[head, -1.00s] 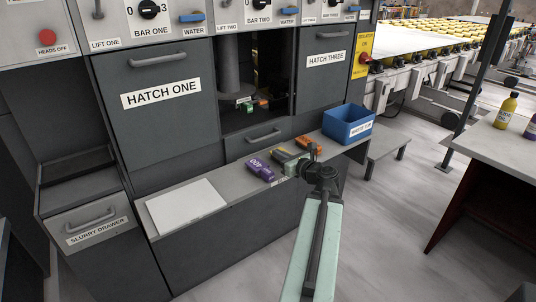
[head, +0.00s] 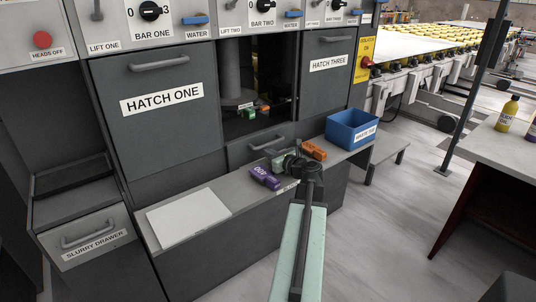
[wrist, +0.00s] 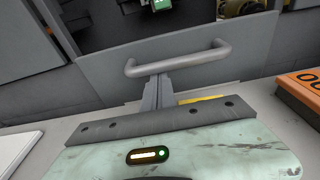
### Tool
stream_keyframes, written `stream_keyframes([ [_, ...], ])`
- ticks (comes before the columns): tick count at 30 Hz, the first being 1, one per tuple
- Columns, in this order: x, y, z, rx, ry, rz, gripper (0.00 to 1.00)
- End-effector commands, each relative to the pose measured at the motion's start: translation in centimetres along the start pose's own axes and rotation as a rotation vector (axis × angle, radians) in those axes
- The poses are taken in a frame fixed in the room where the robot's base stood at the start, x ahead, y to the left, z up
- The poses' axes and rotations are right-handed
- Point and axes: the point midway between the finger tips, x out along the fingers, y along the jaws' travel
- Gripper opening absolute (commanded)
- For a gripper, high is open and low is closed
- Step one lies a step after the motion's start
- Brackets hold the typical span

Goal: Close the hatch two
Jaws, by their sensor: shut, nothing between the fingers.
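Hatch two is the grey panel (head: 240,152) lowered between hatch one and hatch three, with the opening above it uncovered. Its bar handle (head: 267,142) runs across the panel. In the wrist view the panel (wrist: 110,72) and its handle (wrist: 180,58) lie straight ahead. My gripper (head: 290,160) is over the ledge in front of the panel. Its fingers (wrist: 158,80) are closed together and empty, with their tips just below the handle in the picture. I cannot tell whether they touch it.
Small items (head: 263,110) lie inside the opening. Hatch one (head: 160,125) and hatch three (head: 325,85) cover their openings.

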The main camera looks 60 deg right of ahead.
Motion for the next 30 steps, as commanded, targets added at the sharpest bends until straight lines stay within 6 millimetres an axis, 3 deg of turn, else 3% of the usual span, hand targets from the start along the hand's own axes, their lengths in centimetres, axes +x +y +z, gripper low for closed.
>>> stream_keyframes([
  [8, -0.6, 0.3, 1.4, 0.001, -0.001, -0.004, 0.00],
  [14, -1.1, 0.4, 4.7, 0.002, -0.002, -0.003, 0.00],
  [20, -1.9, 0.4, 10.2, 0.003, -0.002, -0.002, 0.00],
  [30, -3.6, 0.5, 22.2, 0.003, -0.003, -0.001, 0.00],
])
